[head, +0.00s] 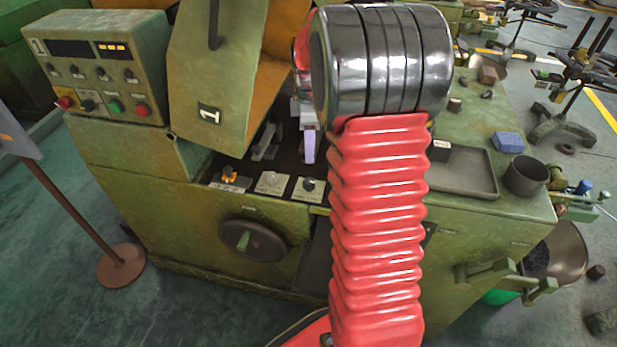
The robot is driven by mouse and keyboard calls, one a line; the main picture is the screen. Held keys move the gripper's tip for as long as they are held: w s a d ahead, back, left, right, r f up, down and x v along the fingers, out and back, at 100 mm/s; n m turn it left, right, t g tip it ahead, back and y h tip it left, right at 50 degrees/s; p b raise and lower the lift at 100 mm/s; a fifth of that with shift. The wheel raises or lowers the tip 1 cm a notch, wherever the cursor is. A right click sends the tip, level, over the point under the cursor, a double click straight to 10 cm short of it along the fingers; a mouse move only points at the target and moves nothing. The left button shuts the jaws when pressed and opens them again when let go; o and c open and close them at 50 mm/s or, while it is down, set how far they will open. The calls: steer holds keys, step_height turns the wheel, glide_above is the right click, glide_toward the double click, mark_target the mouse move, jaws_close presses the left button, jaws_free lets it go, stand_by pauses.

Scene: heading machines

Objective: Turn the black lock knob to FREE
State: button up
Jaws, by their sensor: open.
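A small black knob (308,185) sits on a pale plate on the front ledge of the green machine, just left of my red arm. It looks like the lock knob, but its markings are too small to read and I cannot tell its setting. My gripper (308,148) shows as a pale finger pointing down, above and behind the black knob and apart from it. The gripper is open, with nothing seen in it. My arm hides part of it.
Beside the knob are another pale plate (272,182) and an orange-topped control (230,173). A dark handwheel (252,240) is below. A raised guard (215,80) stands at left, beside a control box (100,70). A tray (465,185) and dark cup (525,176) are at right.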

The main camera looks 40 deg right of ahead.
mark_target(309, 181)
step_height(309, 181, down, 13)
stand_by(0.6)
steer(key=shift+c, duration=0.6)
steer(key=shift+a, duration=0.1)
steer(key=c, duration=0.9)
